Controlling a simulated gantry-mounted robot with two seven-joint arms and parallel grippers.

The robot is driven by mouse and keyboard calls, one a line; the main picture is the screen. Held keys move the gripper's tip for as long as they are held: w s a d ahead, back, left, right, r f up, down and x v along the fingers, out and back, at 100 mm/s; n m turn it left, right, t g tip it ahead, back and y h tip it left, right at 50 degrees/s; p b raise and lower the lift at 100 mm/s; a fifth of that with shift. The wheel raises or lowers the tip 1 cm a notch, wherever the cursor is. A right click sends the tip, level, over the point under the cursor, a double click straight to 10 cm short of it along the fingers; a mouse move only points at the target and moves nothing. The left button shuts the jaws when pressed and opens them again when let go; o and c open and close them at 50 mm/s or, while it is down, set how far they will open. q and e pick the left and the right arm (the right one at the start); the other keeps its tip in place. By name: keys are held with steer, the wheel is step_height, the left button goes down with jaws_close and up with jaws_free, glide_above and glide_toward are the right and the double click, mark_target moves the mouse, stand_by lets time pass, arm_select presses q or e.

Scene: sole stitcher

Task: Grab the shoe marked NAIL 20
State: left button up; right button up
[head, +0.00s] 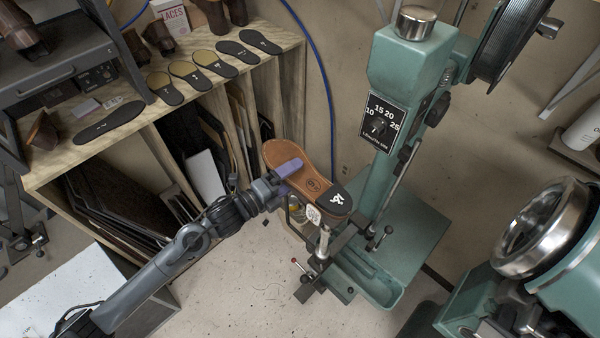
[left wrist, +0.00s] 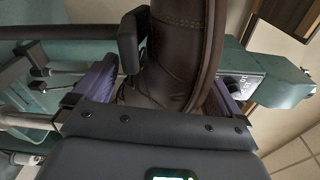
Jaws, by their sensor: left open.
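A shoe (head: 315,186) is sole up at the green machine, with a tan sole, a black heel with a white mark and a round stamp. A white tag (head: 313,214) hangs by it; I cannot read NAIL 20 on it. My left gripper (head: 290,177) is at the shoe's side, one purple finger lying across the sole; the other finger is mostly hidden. In the left wrist view, the dark brown leather upper (left wrist: 180,50) stands between the open fingers. Whether they touch it I cannot tell. My right gripper is not in view.
The green machine (head: 410,70) has a dial (head: 378,127) numbered 10 to 25 and a base with levers. A wooden shelf (head: 285,45) at left bears several loose soles. Another green machine with a metal wheel (head: 545,228) is at right. Floor shows in front.

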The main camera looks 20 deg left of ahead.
arm_select(q)
steer(key=shift+w+d+f, duration=0.1)
steer(key=shift+w+d, duration=0.2)
steer(key=shift+w, duration=0.2)
steer(key=shift+c, duration=0.3)
steer(key=c, duration=1.2)
steer(key=shift+c, duration=0.4)
